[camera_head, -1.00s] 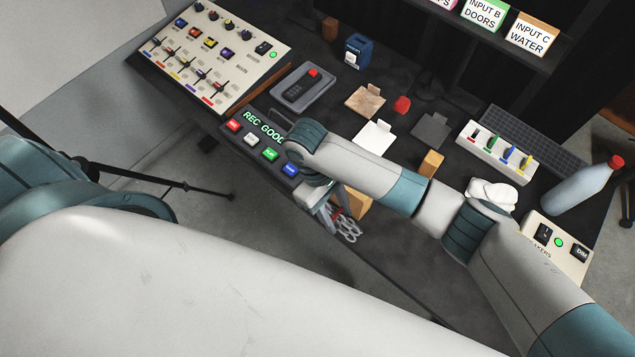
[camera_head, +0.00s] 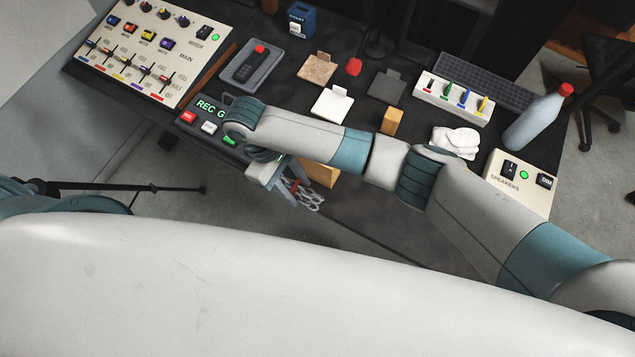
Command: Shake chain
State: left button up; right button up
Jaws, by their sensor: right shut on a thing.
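The chain (camera_head: 305,194) is a small bunch of grey metal links with a bit of red beside it, low by the table's front edge. My right gripper (camera_head: 272,186) points down just left of the links and is shut on the chain. My right wrist hides part of the grip. My left gripper is out of view.
A recorder panel reading "REC G..." (camera_head: 210,105) lies behind my right wrist, partly covered. A wooden block (camera_head: 323,173) is close to the chain. A mixer (camera_head: 146,50), a white card (camera_head: 332,103), a cloth (camera_head: 455,141), a bottle (camera_head: 537,120) and a speaker box (camera_head: 520,182) stand around.

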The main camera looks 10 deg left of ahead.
jog(key=a, duration=0.1)
jog(key=s+a, duration=0.1)
jog(key=a, duration=0.1)
jog(key=shift+w, duration=0.1)
jog(key=shift+d, duration=0.1)
jog(key=shift+w+d, duration=0.15)
jog(key=shift+d, duration=0.3)
jog(key=w+d, duration=0.2)
jog(key=d, duration=0.6)
jog(key=shift+w+d, duration=0.25)
jog(key=shift+d, duration=0.05)
